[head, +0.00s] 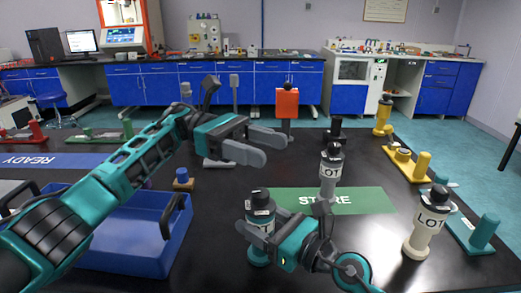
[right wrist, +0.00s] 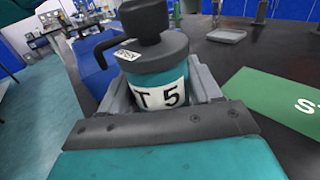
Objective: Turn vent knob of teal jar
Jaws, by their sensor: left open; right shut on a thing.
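The teal jar (head: 257,247) stands at the front middle of the black table, left of the green STORE mat. It has a white lot label, a grey lid and a black vent knob (head: 260,194) on top. In the right wrist view the jar (right wrist: 160,80) is upright between the fingers, with its knob (right wrist: 144,18) above and a black handle at its left. My right gripper (right wrist: 162,98) is shut on the jar body. My left gripper (head: 268,146) is open and empty, above and behind the jar, apart from the knob.
A grey lot jar (head: 330,172) stands by the green STORE mat (head: 365,200). A cream lot jar (head: 427,225) and a teal post stand (head: 483,235) are at the right. A blue tray (head: 130,268) is at the left. A red block (head: 287,103) stands at the back.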

